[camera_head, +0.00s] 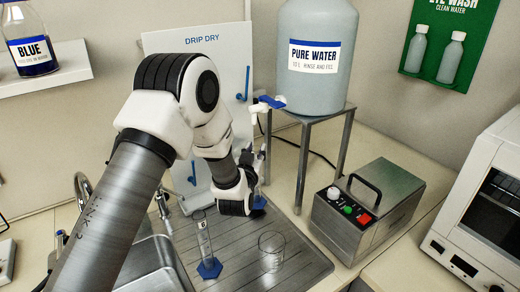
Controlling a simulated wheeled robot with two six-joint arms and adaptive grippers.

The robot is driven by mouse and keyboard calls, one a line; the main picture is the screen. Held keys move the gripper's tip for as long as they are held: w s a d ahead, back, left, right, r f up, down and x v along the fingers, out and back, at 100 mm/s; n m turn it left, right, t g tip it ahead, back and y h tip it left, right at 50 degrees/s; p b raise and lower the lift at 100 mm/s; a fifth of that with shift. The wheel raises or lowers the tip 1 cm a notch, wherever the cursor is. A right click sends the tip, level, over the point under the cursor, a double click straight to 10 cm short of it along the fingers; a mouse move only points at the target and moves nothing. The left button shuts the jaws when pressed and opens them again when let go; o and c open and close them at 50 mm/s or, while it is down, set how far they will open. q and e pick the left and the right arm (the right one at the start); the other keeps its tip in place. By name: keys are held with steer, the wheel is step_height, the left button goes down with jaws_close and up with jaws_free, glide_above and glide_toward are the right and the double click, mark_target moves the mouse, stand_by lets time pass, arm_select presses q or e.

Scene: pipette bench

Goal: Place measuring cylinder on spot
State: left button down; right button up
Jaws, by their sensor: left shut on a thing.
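My left gripper (250,178) is over the far right part of the grooved draining board, below the tap of the water tank. It is shut on a measuring cylinder mostly hidden by the gripper; a blue base (259,203) shows just under it. I cannot tell whether that base touches the board. Another clear measuring cylinder (204,240) with a blue six-sided base stands upright on the board, nearer and to the left. No marked spot can be made out. My right gripper is not in view.
A clear glass beaker (271,250) stands on the draining board (300,262). The pure water tank (316,85) sits on a metal stand (303,165) close to the gripper. A metal box with a handle (368,208) is to the right. A drip dry panel (165,42) is behind.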

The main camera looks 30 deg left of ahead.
arm_select(q)
steer(key=shift+s+d+f+b, duration=0.15)
steer(key=shift+s+f+b, duration=0.35)
steer(key=shift+f, duration=0.55)
steer(key=c, duration=1.3)
jaws_free()
steer(key=shift+w+f, duration=0.15)
steer(key=shift+w, duration=0.1)
steer(key=o, duration=0.4)
steer(key=shift+o, duration=0.2)
steer(key=shift+s+r, duration=0.2)
steer(key=shift+s, duration=0.1)
steer(key=b+v, duration=0.3)
steer(key=v, duration=0.8)
steer(key=shift+s+b, duration=0.35)
steer(key=shift+s, duration=0.05)
